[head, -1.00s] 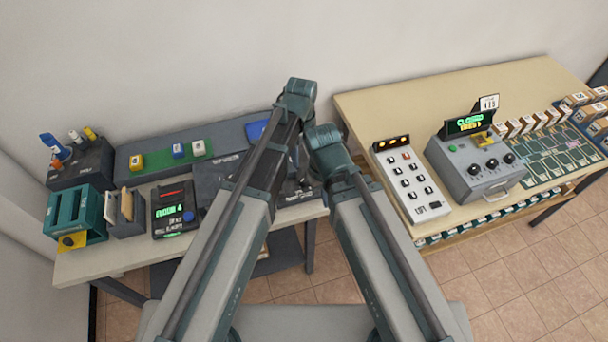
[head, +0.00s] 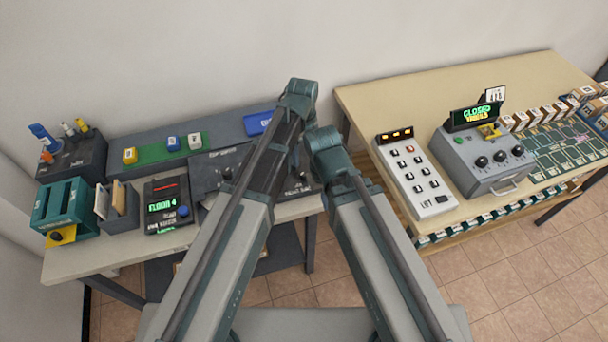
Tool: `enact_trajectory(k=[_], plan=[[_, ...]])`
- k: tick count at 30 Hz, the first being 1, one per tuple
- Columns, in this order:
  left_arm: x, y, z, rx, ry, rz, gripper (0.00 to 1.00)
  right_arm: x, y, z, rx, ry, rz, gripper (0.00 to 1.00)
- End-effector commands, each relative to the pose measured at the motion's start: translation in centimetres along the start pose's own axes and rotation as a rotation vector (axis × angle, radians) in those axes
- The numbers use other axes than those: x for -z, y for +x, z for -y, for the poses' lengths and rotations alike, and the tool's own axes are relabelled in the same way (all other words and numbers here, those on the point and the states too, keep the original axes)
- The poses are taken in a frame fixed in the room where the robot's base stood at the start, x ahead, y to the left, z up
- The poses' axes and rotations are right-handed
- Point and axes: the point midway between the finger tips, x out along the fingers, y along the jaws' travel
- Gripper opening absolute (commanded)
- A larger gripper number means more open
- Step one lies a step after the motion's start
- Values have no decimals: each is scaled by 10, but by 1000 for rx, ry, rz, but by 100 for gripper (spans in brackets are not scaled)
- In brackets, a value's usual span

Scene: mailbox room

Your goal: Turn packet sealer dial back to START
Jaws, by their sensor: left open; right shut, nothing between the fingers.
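A grey box (head: 483,160) with three black dials (head: 499,157) on its sloped front stands on the right table. Its lit sign (head: 475,115) reads CLOSED, with a yellow line below. I cannot read any START mark, nor tell for sure that this is the packet sealer. My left gripper (head: 299,97) is at the end of the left arm, over the left desk's back right, and is open. My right gripper (head: 326,148) is just right of and below it, shut and empty. The fingertips are hard to make out. Both are well left of the grey box and touch nothing that I can see.
A white keypad panel (head: 414,177) stands left of the grey box. A green board (head: 560,150) and small boxes (head: 546,112) are to its right. The left desk holds a FLOOR 4 device (head: 167,207) and a teal rack (head: 66,212). A gap separates the tables.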

Motion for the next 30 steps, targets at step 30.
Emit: enact_trajectory(k=[30], plan=[[0,84,0,0,0,0,65,5,84,8,0,0,0,0]])
